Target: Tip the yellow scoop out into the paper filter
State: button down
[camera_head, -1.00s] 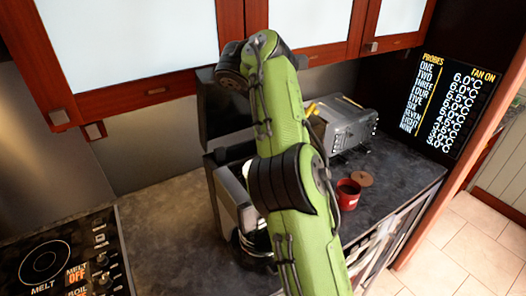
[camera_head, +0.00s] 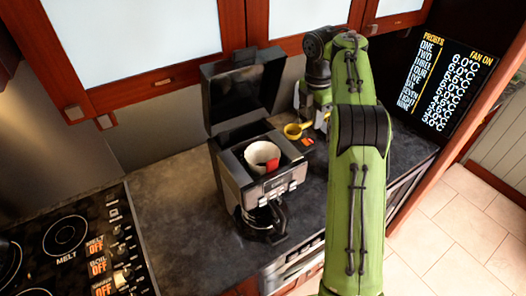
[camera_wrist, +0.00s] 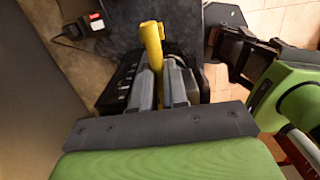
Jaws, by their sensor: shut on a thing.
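The yellow scoop (camera_head: 292,131) shows in the head view, just right of and behind the coffee maker's filter opening. Its bowl appears to face up; I cannot tell what is in it. My gripper (camera_head: 314,117) is partly hidden by my arm in the head view. In the wrist view its grey fingers (camera_wrist: 160,88) are shut on the scoop's yellow handle (camera_wrist: 152,42). The paper filter (camera_head: 262,153) sits in the open top of the coffee maker (camera_head: 232,168), white at the rim with red showing. The scoop is apart from the filter.
The coffee maker's black lid (camera_head: 240,90) stands raised behind the filter. A glass jug (camera_head: 264,219) sits below. The stove (camera_head: 70,240) is at the left, and cabinets (camera_head: 170,45) hang above.

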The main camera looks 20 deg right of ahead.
jog(key=shift+a+r, duration=0.1)
jog(key=shift+a+r, duration=0.1)
jog(key=shift+r, duration=1.85)
